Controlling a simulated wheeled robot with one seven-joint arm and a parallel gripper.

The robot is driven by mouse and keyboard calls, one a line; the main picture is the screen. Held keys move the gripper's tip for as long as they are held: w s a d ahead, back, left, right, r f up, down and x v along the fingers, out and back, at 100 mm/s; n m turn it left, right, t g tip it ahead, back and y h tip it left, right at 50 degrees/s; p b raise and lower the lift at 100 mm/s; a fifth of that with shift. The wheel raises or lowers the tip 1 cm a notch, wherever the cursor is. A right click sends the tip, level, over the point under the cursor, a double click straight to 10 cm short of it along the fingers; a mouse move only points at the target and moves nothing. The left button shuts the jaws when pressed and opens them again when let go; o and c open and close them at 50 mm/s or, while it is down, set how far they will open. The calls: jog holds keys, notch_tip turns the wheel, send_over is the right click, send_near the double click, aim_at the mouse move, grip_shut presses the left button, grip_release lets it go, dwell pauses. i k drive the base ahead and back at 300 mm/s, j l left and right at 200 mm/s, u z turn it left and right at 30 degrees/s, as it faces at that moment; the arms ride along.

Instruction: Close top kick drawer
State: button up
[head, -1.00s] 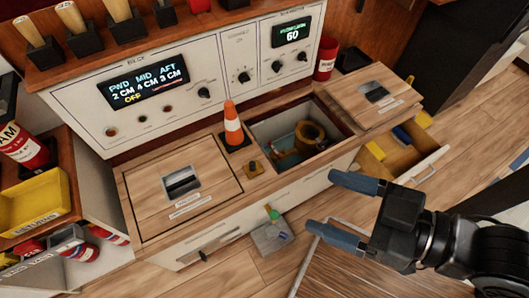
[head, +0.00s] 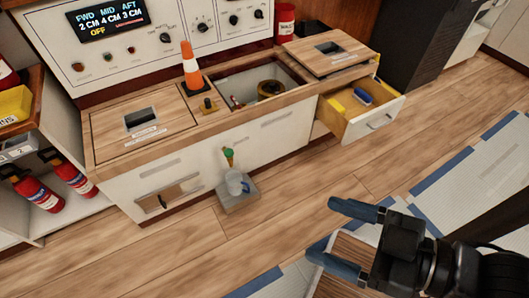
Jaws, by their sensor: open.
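An open drawer (head: 374,124) with a white front and a bar handle juts out at the right end of the white cabinet. Its yellowish inside holds a yellow item (head: 337,105) and a blue item (head: 361,96). My gripper (head: 328,232) is open and empty, with two blue fingers pointing left. In the picture it is below and a little left of the drawer, apart from it. Another handle (head: 172,196) sits low on the cabinet's left front; the panel around it looks flush.
An orange cone (head: 192,66) stands on the wooden counter beside an open hatch (head: 245,85). Fire extinguishers (head: 38,192) are at left. Blue-edged mats (head: 490,180) lie at right; wood floor before the drawer is clear.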

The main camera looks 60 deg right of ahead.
aim_at(358, 121)
jog(key=z, duration=2.05)
